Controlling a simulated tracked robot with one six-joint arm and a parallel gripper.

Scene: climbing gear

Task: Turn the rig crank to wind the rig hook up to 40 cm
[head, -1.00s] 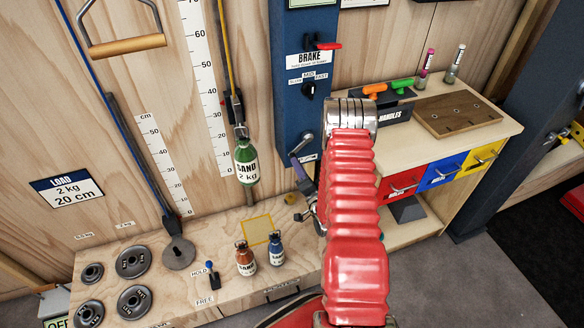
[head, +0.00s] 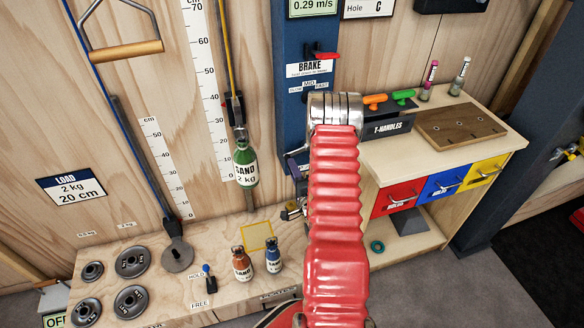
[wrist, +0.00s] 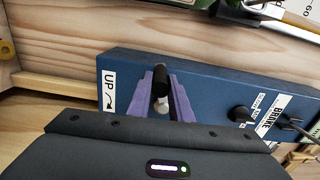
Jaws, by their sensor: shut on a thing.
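The rig's blue post (head: 293,60) carries the brake with a red lever (head: 326,56). A green sand bottle (head: 245,165) marked 2 kg hangs below the dark rig hook (head: 236,112) on a yellow cord, beside the tall cm scale (head: 207,75). The bottle's base is near the zero mark. In the wrist view, the purple fingers of my gripper (wrist: 162,98) are shut on the black crank handle (wrist: 160,80), beside the UP label (wrist: 110,90). In the head view my red arm hides most of the crank and gripper.
Brown (head: 241,264) and blue (head: 273,255) sand bottles and weight plates (head: 132,262) stand on the low bench. A side bench with a T-handle box (head: 387,127) and coloured drawers (head: 440,185) is at right. A load card (head: 73,187) reads 2 kg, 20 cm.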

